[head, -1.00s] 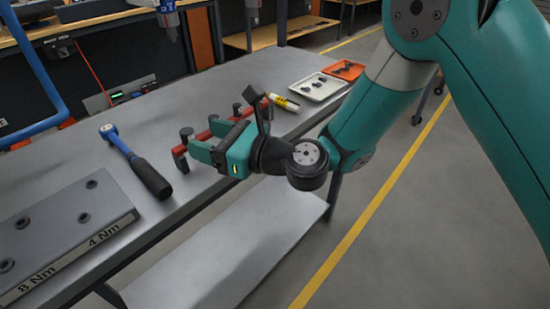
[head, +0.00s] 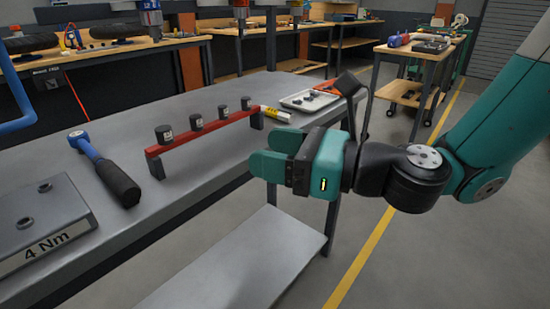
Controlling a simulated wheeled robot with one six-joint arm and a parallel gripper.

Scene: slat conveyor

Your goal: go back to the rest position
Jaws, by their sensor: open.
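My gripper (head: 262,164) is teal with a dark wrist. It is open and empty, held in the air off the front edge of the grey metal bench (head: 190,187), with its fingers pointing left. A red rack (head: 207,131) with several dark sockets on it stands on the bench, left of the fingers and apart from them. A torque wrench (head: 106,170) with a blue head and black handle lies on the bench further left.
A grey block (head: 38,222) marked 4 Nm sits at the near left. A white tray (head: 308,101) of dark parts and a yellow tube (head: 276,113) lie at the bench's far end. A lower shelf (head: 232,262) is below. The floor at right is clear, with a yellow line.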

